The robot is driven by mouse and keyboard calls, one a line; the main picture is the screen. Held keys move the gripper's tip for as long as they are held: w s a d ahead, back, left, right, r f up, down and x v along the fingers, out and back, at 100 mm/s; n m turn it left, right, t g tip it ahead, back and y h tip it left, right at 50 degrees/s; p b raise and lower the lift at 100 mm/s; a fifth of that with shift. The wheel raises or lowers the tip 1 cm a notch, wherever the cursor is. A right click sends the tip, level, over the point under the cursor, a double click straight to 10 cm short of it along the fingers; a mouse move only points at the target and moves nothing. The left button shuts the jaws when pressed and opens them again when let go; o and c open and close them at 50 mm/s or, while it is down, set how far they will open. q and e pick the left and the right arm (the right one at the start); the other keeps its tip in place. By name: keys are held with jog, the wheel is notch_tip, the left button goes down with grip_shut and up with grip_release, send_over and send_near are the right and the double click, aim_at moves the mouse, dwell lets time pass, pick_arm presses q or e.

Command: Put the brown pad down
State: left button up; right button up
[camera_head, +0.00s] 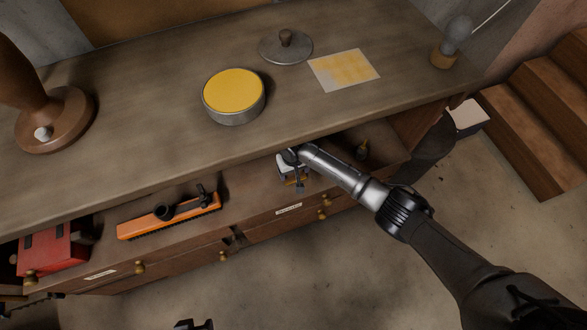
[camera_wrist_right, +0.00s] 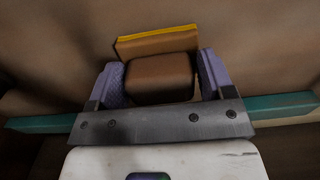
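The brown pad (camera_wrist_right: 160,78) is a rounded brown block between the two purple-lined fingers of my right gripper (camera_wrist_right: 163,80) in the right wrist view. The fingers lie against its sides. A brown piece with a yellow edge (camera_wrist_right: 155,40) shows just beyond it; I cannot tell whether it belongs to the pad. In the head view my right gripper (camera_head: 295,178) is low over the open drawer area at the bench front, and the pad is hard to make out there. A small dark shape at the bottom edge may be my left gripper (camera_head: 195,325); its fingers are not clear.
On the bench top stand a round tin with a yellow top (camera_head: 233,92), a knobbed grey lid (camera_head: 286,46), a yellow-patterned sheet (camera_head: 344,70) and a brown wooden stand (camera_head: 55,120). An orange tool (camera_head: 165,217) and a red box (camera_head: 52,252) lie in front. Bare bench lies around the tin.

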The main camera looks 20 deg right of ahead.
jog(key=shift+o, duration=1.2)
jog(key=shift+r+p, duration=0.8)
jog(key=shift+r, duration=3.15)
jog(key=shift+n+y, duration=0.6)
jog(key=shift+n, duration=0.2)
jog(key=s+a+f, duration=0.1)
jog(key=s, duration=0.1)
jog(key=s+a+f, duration=0.1)
jog(key=s, duration=0.2)
jog(key=s+a+f, duration=0.1)
jog(key=s, duration=0.1)
jog(key=shift+s+a+f, duration=0.15)
jog(key=shift+s+f, duration=0.1)
jog(key=shift+s, duration=0.1)
jog(key=s+d+r+t, duration=0.1)
jog(key=s+d, duration=0.2)
jog(key=s, duration=0.5)
jog(key=s+d+r+t, duration=0.1)
jog(key=s+d+r, duration=0.1)
jog(key=s, duration=0.7)
jog(key=s+d+r+t+h, duration=0.1)
jog(key=s+d+r, duration=0.1)
jog(key=s, duration=0.7)
jog(key=shift+d+n+t, duration=0.3)
jog(key=shift+d, duration=0.6)
